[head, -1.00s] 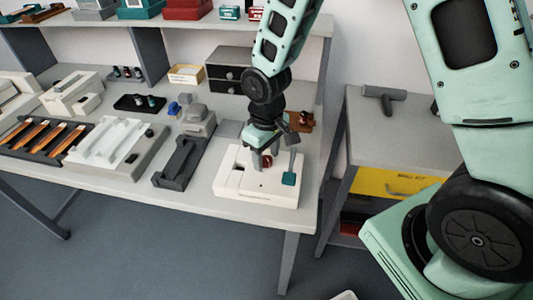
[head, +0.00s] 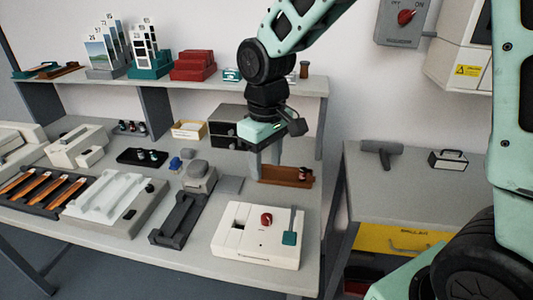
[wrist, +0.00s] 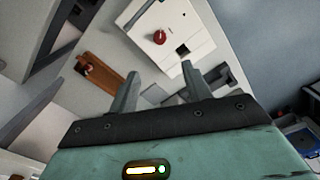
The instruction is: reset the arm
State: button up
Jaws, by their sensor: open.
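My gripper (head: 265,165) is open and empty, raised above the table behind a white box-shaped device. In the wrist view its two fingers (wrist: 160,92) are spread apart with nothing between them. The white device (head: 235,248) has a red knob (head: 266,219) on top and a lever with a teal end (head: 289,238) at its right. The red knob also shows in the wrist view (wrist: 160,37). The gripper is clear of the device. A brown tray (head: 286,176) lies behind the fingers.
Left of the device are a dark grey cradle (head: 179,221) and a white rack (head: 103,195). A dark drawer unit (head: 229,127) stands behind. A shelf (head: 290,87) with card holders is above. A side cabinet (head: 410,190) stands at the right.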

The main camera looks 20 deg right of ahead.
jog(key=shift+r, duration=0.8)
jog(key=s+a+n, duration=0.1)
jog(key=s+a, duration=0.2)
jog(key=s, duration=0.7)
jog(key=s+a+f+n, duration=0.1)
jog(key=s+a, duration=0.2)
jog(key=s, duration=0.7)
jog(key=shift+a+f+n+y, duration=0.2)
jog(key=shift+a+n+y, duration=0.1)
jog(key=shift+a, duration=0.1)
